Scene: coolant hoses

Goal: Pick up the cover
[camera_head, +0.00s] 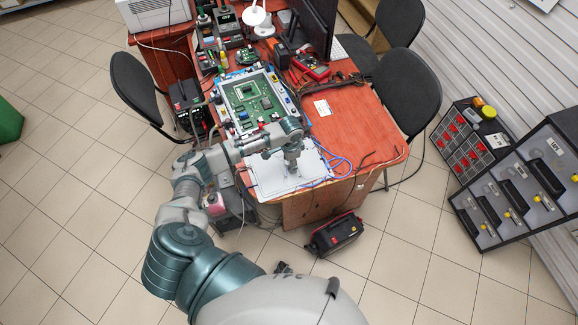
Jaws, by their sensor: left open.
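A white, flat, sheet-like piece that looks like the cover (262,178) lies on the near left end of the red-brown table. My left arm reaches in from the lower left, and my left gripper (291,168) points down over this white piece. The gripper is open, with nothing seen between its fingers. It hides part of the piece, and I cannot tell whether the fingertips touch it. My right gripper is not seen.
A green circuit board in a white frame (228,101) lies just behind the gripper. Blue cables (336,165) lie right of the white piece. A red multimeter (311,68) and a monitor stand farther back. The table's middle right is mostly clear. A black-red bag (334,234) is on the floor.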

